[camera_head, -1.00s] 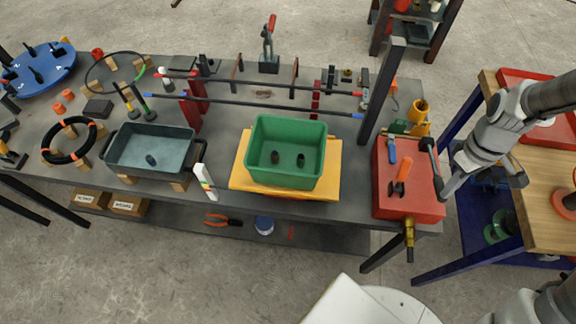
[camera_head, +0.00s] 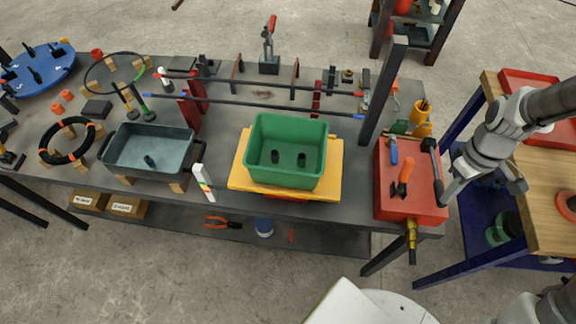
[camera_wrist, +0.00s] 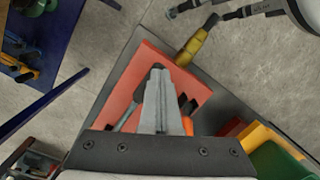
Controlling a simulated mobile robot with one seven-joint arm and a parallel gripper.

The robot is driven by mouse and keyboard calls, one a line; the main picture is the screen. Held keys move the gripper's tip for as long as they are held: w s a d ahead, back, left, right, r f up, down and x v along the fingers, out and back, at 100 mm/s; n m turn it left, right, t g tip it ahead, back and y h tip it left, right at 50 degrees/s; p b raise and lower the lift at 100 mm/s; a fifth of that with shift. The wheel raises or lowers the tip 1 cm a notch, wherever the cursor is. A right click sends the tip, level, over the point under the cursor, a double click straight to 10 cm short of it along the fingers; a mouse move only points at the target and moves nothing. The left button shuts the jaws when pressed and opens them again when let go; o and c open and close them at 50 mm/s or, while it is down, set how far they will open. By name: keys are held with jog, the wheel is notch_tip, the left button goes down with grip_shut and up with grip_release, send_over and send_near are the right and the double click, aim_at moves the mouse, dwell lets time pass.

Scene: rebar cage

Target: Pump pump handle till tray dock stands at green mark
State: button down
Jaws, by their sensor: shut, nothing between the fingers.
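The tray dock looks to be the yellow platform (camera_head: 335,175) on the bench, bearing a green bin (camera_head: 288,188) with two dark pieces in it. A white post with coloured bands (camera_head: 203,182) stands just left of the platform; its green mark is too small to place against the platform's height. A black lever, apparently the pump handle (camera_head: 433,157), lies along the right side of a red box (camera_head: 405,208). My gripper (camera_head: 447,197) is shut and empty, beside the lever's near end. In the wrist view its closed fingers (camera_wrist: 157,80) hide part of the red box.
An orange-handled tool (camera_head: 406,170) and a blue-handled tool (camera_head: 393,152) lie on the red box. A brass fitting (camera_head: 411,235) sticks out from its front. A dark upright post (camera_head: 383,92) stands behind. A wooden-topped table (camera_head: 550,200) is at right.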

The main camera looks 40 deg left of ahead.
notch_tip(320, 180, up, 8)
jog(key=w+a+p, duration=0.1)
jog(key=w+p, duration=0.1)
jog(key=p, duration=0.4)
jog(key=shift+w+a+p, duration=0.25)
jog(key=shift+a+p, duration=0.05)
jog(key=shift+a, duration=0.05)
jog(key=shift+r, duration=0.15)
dwell(0.9)
jog(key=s+d+r+m+t, duration=0.2)
jog(key=s+d+r+m, duration=0.1)
jog(key=r, duration=0.5)
jog(key=s+d+r+m+t, duration=0.1)
jog(key=s+d+r+m, duration=0.2)
jog(key=r, duration=0.5)
jog(key=s+d+r+m+t, duration=0.4)
jog(key=s+r+m, duration=0.2)
jog(key=s, duration=0.5)
jog(key=shift+d+r+m+y, duration=0.35)
jog(key=shift+r+m+y, duration=0.05)
jog(key=shift+r, duration=0.55)
dwell(0.5)
